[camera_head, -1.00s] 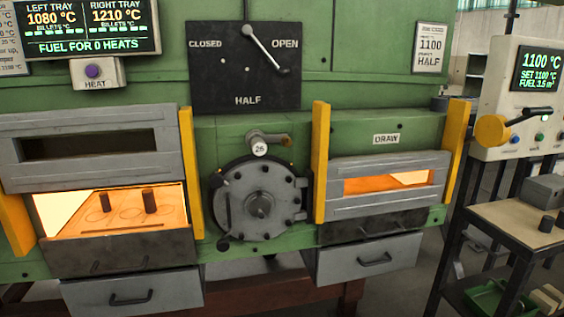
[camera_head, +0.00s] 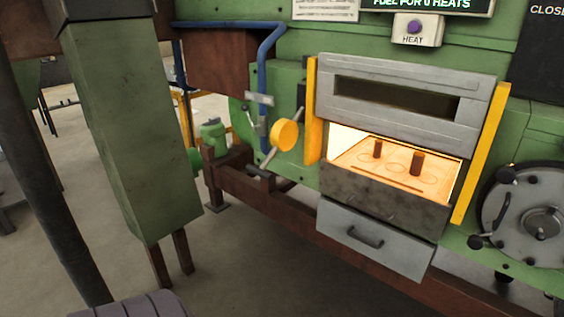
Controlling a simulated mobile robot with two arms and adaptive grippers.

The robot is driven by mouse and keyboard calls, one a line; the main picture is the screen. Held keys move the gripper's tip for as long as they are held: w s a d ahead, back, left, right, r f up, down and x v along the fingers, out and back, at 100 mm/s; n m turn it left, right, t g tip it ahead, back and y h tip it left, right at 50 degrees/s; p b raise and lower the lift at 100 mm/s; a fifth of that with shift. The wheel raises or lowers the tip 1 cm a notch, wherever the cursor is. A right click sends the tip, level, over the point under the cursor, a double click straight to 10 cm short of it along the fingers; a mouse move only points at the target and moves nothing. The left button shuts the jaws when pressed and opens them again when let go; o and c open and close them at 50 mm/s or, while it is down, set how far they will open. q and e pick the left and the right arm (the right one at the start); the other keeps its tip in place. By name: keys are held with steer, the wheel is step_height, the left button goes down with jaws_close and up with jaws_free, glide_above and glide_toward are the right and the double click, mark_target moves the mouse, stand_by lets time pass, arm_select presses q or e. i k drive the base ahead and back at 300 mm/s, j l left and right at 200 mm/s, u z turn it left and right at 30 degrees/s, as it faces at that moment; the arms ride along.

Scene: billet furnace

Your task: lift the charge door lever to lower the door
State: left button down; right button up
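The left furnace door (camera_head: 404,120) is a grey panel raised between two yellow guides, with the glowing opening bare below it. It appears to be the charge door, though no label for it shows. Left of it, a lever with a yellow round hub (camera_head: 284,135) sticks out from the green furnace side. Its metal rod slants down and left past the hub to a dark end. Neither of my grippers is in view, and nothing touches the lever or the door.
Two dark billets (camera_head: 416,163) stand on the glowing tray. A grey drawer (camera_head: 372,239) juts out below. A blue pipe (camera_head: 262,85) runs above the lever. A large green post (camera_head: 130,130) stands at left, with open floor (camera_head: 245,265) between it and the furnace.

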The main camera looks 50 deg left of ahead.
mark_target(284, 135)
steer(key=u, duration=1.65)
